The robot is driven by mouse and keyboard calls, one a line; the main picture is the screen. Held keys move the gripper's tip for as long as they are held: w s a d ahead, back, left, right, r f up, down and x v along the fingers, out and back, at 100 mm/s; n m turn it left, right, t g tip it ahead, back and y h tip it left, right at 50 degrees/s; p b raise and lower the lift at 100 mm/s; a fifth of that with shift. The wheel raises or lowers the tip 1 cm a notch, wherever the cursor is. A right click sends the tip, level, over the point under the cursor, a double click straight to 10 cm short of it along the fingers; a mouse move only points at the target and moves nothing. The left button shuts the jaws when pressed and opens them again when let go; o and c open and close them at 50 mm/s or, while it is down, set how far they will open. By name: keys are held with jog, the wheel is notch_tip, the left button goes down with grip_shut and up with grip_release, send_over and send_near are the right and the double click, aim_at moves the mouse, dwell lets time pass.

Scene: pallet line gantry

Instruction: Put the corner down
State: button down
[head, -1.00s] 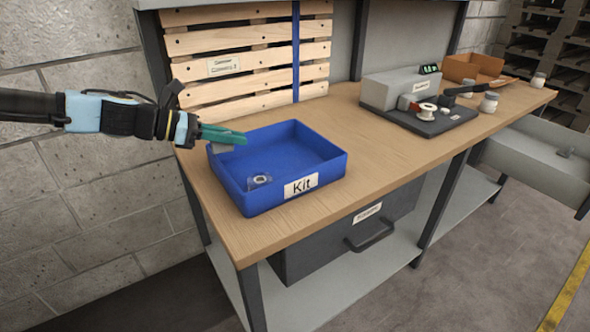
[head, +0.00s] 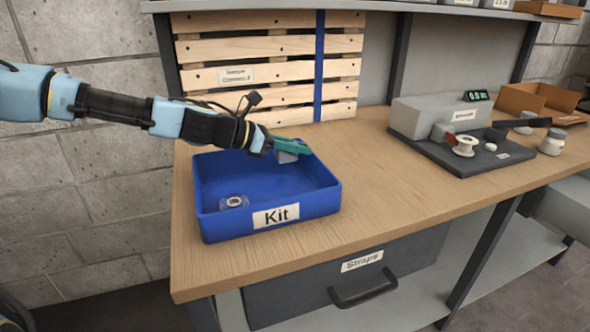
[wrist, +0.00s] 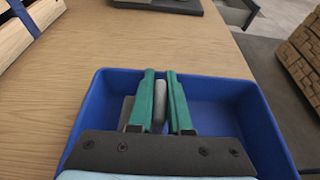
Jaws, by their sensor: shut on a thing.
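The corner (head: 286,157) is a small light grey piece under my gripper's green fingers. My gripper (head: 298,146) is shut on it, over the back right part of the blue Kit tray (head: 222,222). In the wrist view the grey corner (wrist: 159,115) shows between the two fingers (wrist: 160,76), with the tray (wrist: 262,115) below and around. The fingers hide part of the corner. I cannot tell whether it touches the tray's floor or back wall.
A small clear piece with a ring (head: 235,202) lies at the tray's front left. A grey machine (head: 432,118) with a white spool (head: 465,144) stands right on the bench. Wooden slats (head: 250,75) stand behind. Bare bench top (head: 370,175) lies right of the tray.

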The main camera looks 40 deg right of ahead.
aim_at(277, 158)
jog(key=shift+f, duration=2.45)
jog(key=c, duration=0.8)
grip_release()
jog(key=shift+c, duration=0.2)
jog(key=shift+a+r, duration=0.1)
jog(key=p+v, duration=0.2)
jog(key=v, duration=0.1)
jog(key=p+v, duration=0.5)
jog(key=v, duration=0.2)
jog(key=shift+w+r+p, duration=0.1)
jog(key=shift+r+p, duration=0.25)
jog(key=p, duration=0.2)
jog(key=w+p, duration=0.1)
jog(key=p, duration=0.1)
jog(key=shift+r+p, duration=0.25)
jog(key=shift+p, duration=0.7)
jog(key=p, duration=0.3)
jog(key=shift+w+a+r+p, duration=0.1)
jog(key=shift+w+a+p, duration=0.1)
jog(key=shift+a+p, duration=0.1)
jog(key=p, duration=0.4)
jog(key=shift+s+a+p, duration=0.1)
jog(key=shift+a+p, duration=0.15)
jog(key=shift+p, duration=0.15)
